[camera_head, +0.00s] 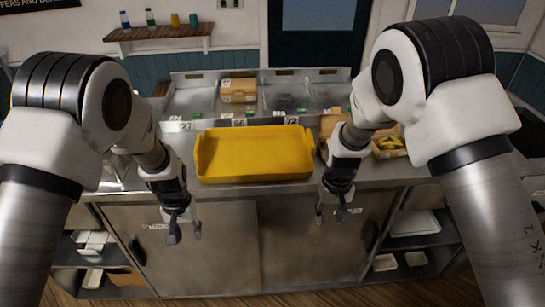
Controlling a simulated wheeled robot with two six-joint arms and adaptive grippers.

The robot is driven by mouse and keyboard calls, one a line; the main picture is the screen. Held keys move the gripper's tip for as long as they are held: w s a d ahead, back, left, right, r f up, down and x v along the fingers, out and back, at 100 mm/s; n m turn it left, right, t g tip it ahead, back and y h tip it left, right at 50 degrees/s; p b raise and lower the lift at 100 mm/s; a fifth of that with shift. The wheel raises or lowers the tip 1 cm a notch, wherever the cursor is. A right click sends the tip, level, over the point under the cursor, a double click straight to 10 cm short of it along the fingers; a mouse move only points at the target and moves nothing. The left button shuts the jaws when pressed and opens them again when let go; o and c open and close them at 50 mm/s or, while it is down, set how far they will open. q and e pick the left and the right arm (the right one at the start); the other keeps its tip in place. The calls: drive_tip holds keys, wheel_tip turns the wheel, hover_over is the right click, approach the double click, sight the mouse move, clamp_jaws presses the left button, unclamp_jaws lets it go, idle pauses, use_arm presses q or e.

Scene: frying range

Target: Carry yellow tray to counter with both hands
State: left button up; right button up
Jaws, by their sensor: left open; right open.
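The yellow tray (254,153) lies flat on the steel counter (225,190), near the middle of the view. My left gripper (184,231) is open and empty, in front of the counter and below the tray's left end. My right gripper (330,213) is open and empty, in front of the counter and below the tray's right end. Neither gripper touches the tray.
Behind the tray are steel bins with price labels, one holding brown boxes (239,90). A box of yellow food (389,146) stands right of the tray. Open shelves with white containers (414,223) flank the cabinet doors below. A wall shelf (160,33) holds bottles.

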wheel_tip(320, 180, up, 9)
drive_tip(key=shift+s, duration=0.1)
idle(0.3)
